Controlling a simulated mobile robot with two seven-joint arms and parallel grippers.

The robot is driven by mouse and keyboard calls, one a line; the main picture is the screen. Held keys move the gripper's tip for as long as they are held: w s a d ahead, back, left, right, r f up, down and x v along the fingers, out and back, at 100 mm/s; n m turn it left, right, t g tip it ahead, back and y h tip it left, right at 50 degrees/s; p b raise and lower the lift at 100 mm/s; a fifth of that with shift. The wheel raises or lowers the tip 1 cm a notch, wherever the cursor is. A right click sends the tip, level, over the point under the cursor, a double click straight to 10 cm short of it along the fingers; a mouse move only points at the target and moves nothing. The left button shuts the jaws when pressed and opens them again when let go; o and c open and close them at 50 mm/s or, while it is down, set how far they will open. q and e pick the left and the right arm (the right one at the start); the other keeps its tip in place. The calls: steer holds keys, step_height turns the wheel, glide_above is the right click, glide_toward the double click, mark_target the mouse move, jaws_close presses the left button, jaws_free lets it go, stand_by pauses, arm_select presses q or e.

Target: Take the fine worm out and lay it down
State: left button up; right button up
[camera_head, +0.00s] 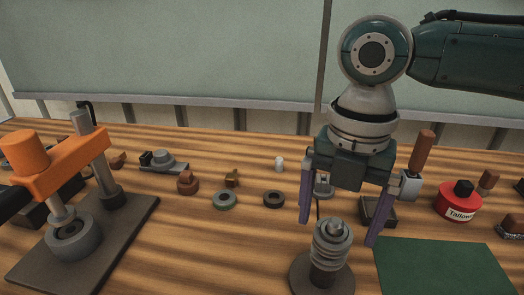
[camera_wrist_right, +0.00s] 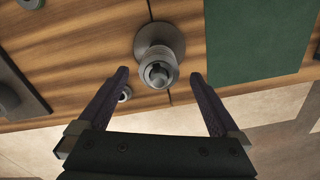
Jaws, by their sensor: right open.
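A grey ribbed piece that looks like the worm (camera_head: 331,247) stands upright on a dark round base (camera_head: 308,277) at the front of the table in the head view. The right wrist view shows the worm (camera_wrist_right: 158,68) from above, between and beyond the fingertips. My right gripper (camera_head: 338,232) is open and points down, with one purple finger to each side of the worm's top. It looks empty, and I see no contact with the worm. In the right wrist view the gripper (camera_wrist_right: 160,76) shows both fingers spread. My left gripper is not in view.
An orange-topped press (camera_head: 70,160) stands on a dark plate at the left. A green mat (camera_head: 440,268) lies bare at the front right. A red tallow pot (camera_head: 459,204) stands behind it. Several small parts, including a green ring (camera_head: 224,200) and a dark ring (camera_head: 273,199), lie mid-table.

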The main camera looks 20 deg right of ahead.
steer(key=shift+f, duration=0.4)
steer(key=shift+c, duration=0.3)
jaws_close()
stand_by(1.1)
